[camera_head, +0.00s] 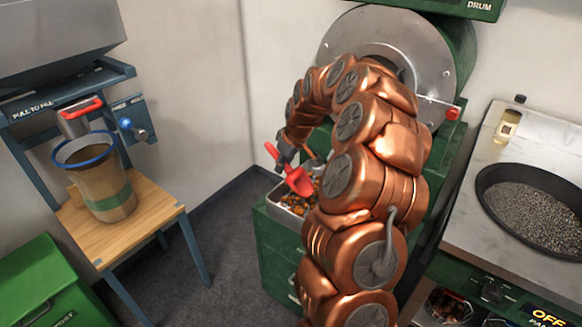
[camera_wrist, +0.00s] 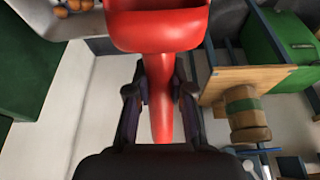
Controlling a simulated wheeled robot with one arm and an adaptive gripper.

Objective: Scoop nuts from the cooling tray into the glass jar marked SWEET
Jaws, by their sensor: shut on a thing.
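My gripper (camera_head: 285,153) is shut on the handle of a red scoop (camera_head: 294,176), which hangs tilted over the cooling tray. The wrist view shows the red scoop (camera_wrist: 160,25) with its handle between both fingers of my gripper (camera_wrist: 160,90). What the scoop holds cannot be seen. The metal cooling tray (camera_head: 284,217) holds brown and orange nuts and is partly hidden behind my arm. A corner of the tray with nuts (camera_wrist: 50,15) shows at the upper left of the wrist view. No glass jar marked SWEET can be made out.
A tan container (camera_head: 108,190) with a green band and blue rim stands on a wooden table (camera_head: 155,215) under a red-handled chute (camera_head: 78,112). At right, a counter (camera_head: 480,190) bears a bottle (camera_head: 508,122) and a dark pan (camera_head: 490,192). The floor (camera_head: 225,245) between is clear.

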